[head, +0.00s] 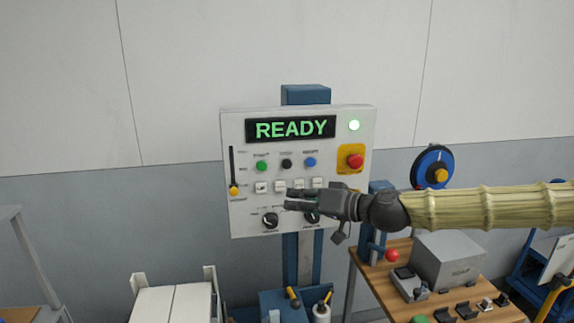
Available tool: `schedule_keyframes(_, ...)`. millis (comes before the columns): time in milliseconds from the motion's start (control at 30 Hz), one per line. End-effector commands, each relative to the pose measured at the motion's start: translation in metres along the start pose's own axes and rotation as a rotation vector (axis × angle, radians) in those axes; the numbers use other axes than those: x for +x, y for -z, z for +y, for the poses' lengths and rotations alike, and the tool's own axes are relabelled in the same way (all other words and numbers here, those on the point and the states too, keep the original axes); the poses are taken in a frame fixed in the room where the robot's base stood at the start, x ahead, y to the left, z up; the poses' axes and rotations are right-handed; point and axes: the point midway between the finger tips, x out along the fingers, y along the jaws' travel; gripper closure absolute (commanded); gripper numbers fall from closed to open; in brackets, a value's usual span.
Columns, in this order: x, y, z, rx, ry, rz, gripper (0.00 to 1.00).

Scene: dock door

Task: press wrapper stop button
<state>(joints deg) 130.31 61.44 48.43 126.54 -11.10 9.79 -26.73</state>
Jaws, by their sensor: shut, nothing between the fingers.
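A white control panel (297,219) stands upright on a blue post, with its display (290,129) reading READY in green. Below the display is a row of a green button (261,166), a black button (286,164) and a blue button (310,162). Their labels are too small to read, so I cannot tell which is the wrapper stop. A red mushroom button (355,161) sits on a yellow plate at the panel's right. My gripper (288,200) is shut and empty, pointing left in front of the lower panel, below the black button. It partly covers the right knob; contact cannot be told.
A slider (233,188), several white switches (261,187) and a black knob (270,220) share the panel. A wooden bench (385,288) with a grey box (447,258) stands at right.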

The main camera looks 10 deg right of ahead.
Motion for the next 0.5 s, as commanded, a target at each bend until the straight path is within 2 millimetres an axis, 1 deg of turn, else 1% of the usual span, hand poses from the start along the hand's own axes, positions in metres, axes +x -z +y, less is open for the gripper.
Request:
schedule_keyframes(33,-0.004,0.009,-0.003,-0.007,0.005,0.013,1.0)
schedule_keyframes(100,-0.007,0.016,-0.005,-0.015,0.011,0.024,1.0)
schedule_keyframes(200,-0.011,0.022,-0.007,-0.021,0.016,0.033,1.0)
schedule_keyframes(500,-0.011,0.024,-0.008,-0.023,0.017,0.035,1.0)
